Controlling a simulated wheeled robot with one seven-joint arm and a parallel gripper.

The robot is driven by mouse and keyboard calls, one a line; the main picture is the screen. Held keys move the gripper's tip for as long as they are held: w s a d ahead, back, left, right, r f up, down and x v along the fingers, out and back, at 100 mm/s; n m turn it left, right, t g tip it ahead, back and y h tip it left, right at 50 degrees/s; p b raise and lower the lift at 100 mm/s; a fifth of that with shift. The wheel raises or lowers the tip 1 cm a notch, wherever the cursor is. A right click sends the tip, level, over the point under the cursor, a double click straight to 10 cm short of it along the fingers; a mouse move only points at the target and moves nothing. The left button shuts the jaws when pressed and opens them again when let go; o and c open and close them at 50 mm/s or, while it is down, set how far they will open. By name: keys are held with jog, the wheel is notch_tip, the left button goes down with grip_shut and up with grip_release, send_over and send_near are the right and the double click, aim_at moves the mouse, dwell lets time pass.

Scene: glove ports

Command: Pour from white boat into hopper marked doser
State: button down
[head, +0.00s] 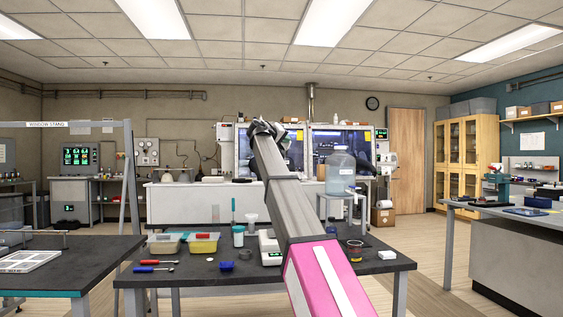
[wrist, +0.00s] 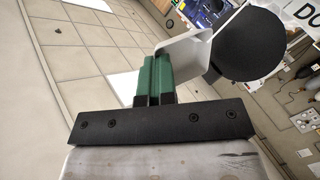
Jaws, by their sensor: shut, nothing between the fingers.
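My gripper (wrist: 155,68) has green fingers pressed together at the centre of the wrist view. A pale white, angled piece (wrist: 185,50) lies just beyond the fingertips; I cannot tell whether it is the white boat or part of the hopper, or whether it touches them. A round dark disc or opening (wrist: 250,45) is right of it. A white sign beginning "DO" (wrist: 296,12) is cut off at the upper right. In the head view my gripper (head: 263,127) is small, at the far end of my raised arm, before the windowed enclosure (head: 300,150). No boat is clearly identifiable there.
A carboy (head: 341,172) stands right of my arm.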

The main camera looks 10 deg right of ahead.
jog(key=shift+s+a+f+t+h, duration=0.15)
jog(key=shift+a+f+t+h, duration=0.1)
jog(key=shift+t+h, duration=0.25)
jog(key=shift+s+a+f+n+t+h, duration=0.1)
jog(key=shift+a+n+t+h, duration=0.15)
jog(key=shift+n+t+h, duration=0.25)
jog(key=shift+h, duration=0.3)
jog(key=shift+s+a+f+t+h, duration=0.1)
jog(key=shift+a+f+t+h, duration=0.15)
jog(key=shift+t+h, duration=0.25)
jog(key=shift+n, duration=0.3)
jog(key=shift+s+a+t, duration=0.1)
jog(key=shift+a+t, duration=0.05)
jog(key=shift+t, duration=0.25)
dwell(2.8)
